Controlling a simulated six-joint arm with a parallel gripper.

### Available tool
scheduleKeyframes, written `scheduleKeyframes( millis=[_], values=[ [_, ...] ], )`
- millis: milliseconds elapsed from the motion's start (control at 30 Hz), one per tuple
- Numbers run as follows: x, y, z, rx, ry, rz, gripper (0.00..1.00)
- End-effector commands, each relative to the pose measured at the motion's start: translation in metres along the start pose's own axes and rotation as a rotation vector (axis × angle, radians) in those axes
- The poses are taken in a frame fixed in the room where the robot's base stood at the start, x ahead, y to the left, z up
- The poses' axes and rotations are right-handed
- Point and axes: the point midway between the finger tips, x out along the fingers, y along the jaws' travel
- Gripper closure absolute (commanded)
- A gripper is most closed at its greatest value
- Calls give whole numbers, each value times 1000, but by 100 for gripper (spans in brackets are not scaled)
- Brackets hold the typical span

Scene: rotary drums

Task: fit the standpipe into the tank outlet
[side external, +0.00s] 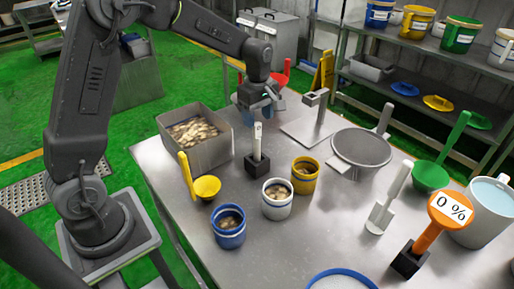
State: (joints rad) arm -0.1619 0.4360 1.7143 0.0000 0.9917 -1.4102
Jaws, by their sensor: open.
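My gripper (262,105) hangs over the far part of the steel table, pointing down, open. Its fingers are small and partly lost against a bluish thing behind them. I cannot pick out a standpipe or a tank outlet for sure. A grey upright post with a bent top (316,104) stands on a flat plate, right of my gripper and apart from it. A large pale bucket holding water (476,222) stands at the right edge; no outlet shows on it.
The steel table (330,235) carries a metal bin of pale pieces (218,148), a white device in a black block (258,152), blue (229,236), white (277,208) and yellow (305,183) pots, a sieve pan (347,165) and an orange "0 %" meter (445,215). Shelves stand behind.

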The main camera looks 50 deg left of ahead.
Motion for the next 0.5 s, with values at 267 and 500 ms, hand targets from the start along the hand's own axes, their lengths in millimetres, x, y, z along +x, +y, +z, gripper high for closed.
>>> scheduleKeyframes(
  millis=[267,500],
  values=[
    [35,-7,4,1,-1,-4,44],
    [53,-6,3,1,0,1,44]
  ],
)
